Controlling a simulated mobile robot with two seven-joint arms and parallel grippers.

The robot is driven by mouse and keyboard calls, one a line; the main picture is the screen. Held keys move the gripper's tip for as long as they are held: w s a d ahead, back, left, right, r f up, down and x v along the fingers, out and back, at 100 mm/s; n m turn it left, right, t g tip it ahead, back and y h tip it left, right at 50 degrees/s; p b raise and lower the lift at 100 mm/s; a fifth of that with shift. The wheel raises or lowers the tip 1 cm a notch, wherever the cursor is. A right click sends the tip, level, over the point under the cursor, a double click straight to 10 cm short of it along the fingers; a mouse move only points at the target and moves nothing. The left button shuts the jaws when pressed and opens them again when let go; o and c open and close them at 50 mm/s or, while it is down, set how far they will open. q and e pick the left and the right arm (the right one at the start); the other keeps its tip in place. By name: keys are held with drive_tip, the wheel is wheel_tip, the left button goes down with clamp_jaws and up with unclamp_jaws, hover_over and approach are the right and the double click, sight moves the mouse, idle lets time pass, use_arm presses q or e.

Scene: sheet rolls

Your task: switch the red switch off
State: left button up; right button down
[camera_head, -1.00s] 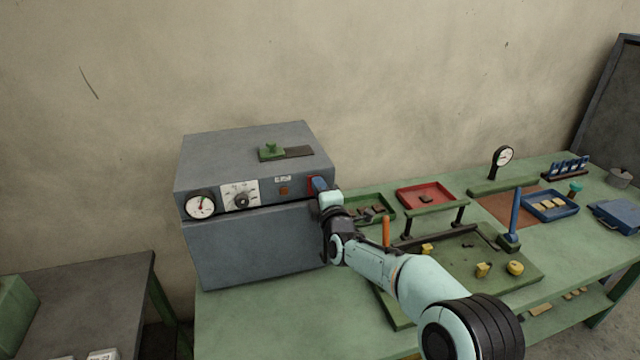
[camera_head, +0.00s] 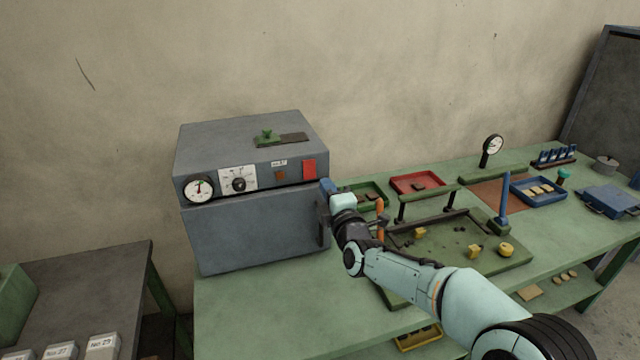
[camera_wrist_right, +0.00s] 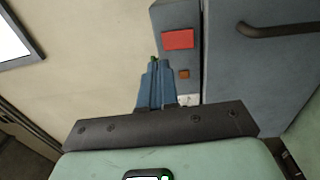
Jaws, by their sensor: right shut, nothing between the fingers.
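The red switch (camera_head: 309,169) is on the right end of the front panel of the grey oven-like box (camera_head: 255,228). It also shows in the right wrist view (camera_wrist_right: 178,40), with a small orange-brown square (camera_wrist_right: 184,74) next to it. My right gripper (camera_head: 327,186) is at the box's front right, a little below and to the right of the switch, and appears apart from it. In the right wrist view its blue fingers (camera_wrist_right: 157,70) are shut together with nothing between them. My left gripper is not in view.
The panel also carries a gauge (camera_head: 199,188) and a dial (camera_head: 239,184). A handle (camera_wrist_right: 275,29) sticks out from the box door. Right of the box, the green bench (camera_head: 270,310) holds a red tray (camera_head: 416,182), a blue tray (camera_head: 540,192) and a fixture.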

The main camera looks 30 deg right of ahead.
drive_tip(key=v, duration=0.4)
drive_tip(key=shift+r, duration=0.4)
drive_tip(key=shift+a, duration=0.1)
